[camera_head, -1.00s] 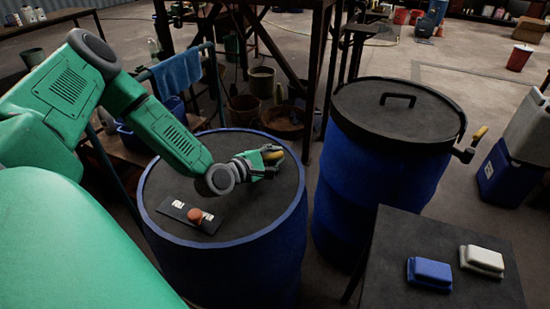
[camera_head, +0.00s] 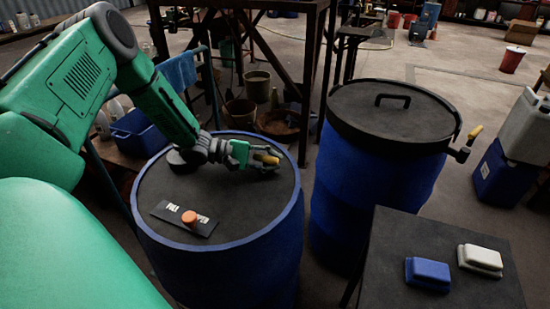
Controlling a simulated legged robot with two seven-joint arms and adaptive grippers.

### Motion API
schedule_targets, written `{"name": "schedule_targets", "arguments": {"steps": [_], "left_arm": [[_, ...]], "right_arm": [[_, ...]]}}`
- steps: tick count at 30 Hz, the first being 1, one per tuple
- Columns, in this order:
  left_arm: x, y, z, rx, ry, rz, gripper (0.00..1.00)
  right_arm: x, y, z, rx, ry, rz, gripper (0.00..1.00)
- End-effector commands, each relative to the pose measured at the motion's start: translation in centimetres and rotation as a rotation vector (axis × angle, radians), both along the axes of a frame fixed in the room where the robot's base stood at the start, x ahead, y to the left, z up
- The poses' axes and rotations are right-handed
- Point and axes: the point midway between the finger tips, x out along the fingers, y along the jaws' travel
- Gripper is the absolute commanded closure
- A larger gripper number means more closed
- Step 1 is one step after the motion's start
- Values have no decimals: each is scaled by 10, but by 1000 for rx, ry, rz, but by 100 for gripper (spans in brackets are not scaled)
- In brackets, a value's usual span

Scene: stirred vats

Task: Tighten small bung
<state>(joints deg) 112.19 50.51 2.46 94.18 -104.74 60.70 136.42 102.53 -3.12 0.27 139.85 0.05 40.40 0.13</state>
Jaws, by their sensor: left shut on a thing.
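My left gripper (camera_head: 254,156) reaches over the top of the near blue drum (camera_head: 225,257), toward its far right part. It is shut on a small yellow piece (camera_head: 268,159), low at the drum top. The fingers hide much of the piece, and I cannot tell whether it is the small bung. My right gripper is not in view.
A rack stands behind.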

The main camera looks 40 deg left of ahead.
Motion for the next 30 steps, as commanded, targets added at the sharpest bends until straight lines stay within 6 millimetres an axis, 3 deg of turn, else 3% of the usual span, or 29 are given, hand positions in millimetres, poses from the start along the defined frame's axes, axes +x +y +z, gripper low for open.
{"name": "schedule_targets", "arguments": {"steps": [21, 22, 24, 30], "left_arm": [[-4, 1, -1, 0, 1, -75, 100], [-4, 1, -1, 0, 1, -75, 82], [-4, 1, -1, 0, 1, -75, 61], [-2, 0, -1, -1, 0, -75, 61]], "right_arm": [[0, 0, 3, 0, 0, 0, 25], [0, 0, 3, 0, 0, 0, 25], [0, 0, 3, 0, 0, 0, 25], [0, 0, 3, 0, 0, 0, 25]]}}
